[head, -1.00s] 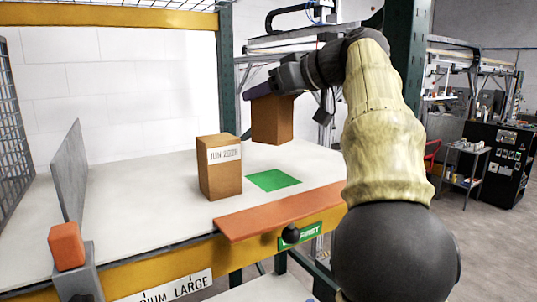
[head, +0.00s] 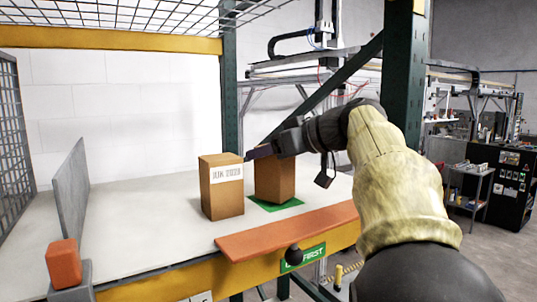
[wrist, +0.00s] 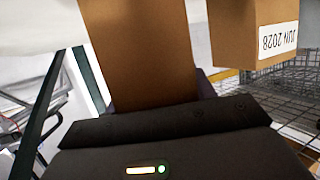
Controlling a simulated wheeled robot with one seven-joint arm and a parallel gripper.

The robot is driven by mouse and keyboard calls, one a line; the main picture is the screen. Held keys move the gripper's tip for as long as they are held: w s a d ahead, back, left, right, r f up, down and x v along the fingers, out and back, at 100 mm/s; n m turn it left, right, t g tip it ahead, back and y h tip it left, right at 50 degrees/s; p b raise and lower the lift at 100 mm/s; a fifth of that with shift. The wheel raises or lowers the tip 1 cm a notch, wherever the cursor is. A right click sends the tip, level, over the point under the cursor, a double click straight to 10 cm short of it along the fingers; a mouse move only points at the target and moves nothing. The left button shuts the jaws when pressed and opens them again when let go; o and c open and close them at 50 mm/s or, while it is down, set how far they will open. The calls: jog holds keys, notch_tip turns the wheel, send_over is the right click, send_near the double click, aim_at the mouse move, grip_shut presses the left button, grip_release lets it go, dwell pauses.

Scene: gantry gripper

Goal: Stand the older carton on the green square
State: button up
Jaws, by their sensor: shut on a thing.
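My gripper (head: 264,151) is shut on a plain brown carton (head: 275,180) near its top, and the carton is upright. In the head view its base is over the green square (head: 293,203), on it or just above it; I cannot tell which. No date shows on its visible faces. It also fills the upper middle of the wrist view (wrist: 140,50). A second brown carton (head: 222,200) stands on the white shelf just left of it, apart from the green square. Its label reads JUN 2028, also seen in the wrist view (wrist: 235,30).
A grey divider plate (head: 70,200) stands at the left of the shelf (head: 140,220). An orange-red strip (head: 285,231) runs along the front edge above a yellow beam (head: 175,282). A green post (head: 402,80) rises at the right. A red block (head: 64,263) sits front left.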

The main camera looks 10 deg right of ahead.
jog(key=shift+f, duration=0.3)
jog(key=shift+f, duration=0.1)
jog(key=o, duration=1.2)
jog(key=b+v, duration=0.1)
jog(key=v, duration=1.1)
jog(key=shift+b, duration=0.35)
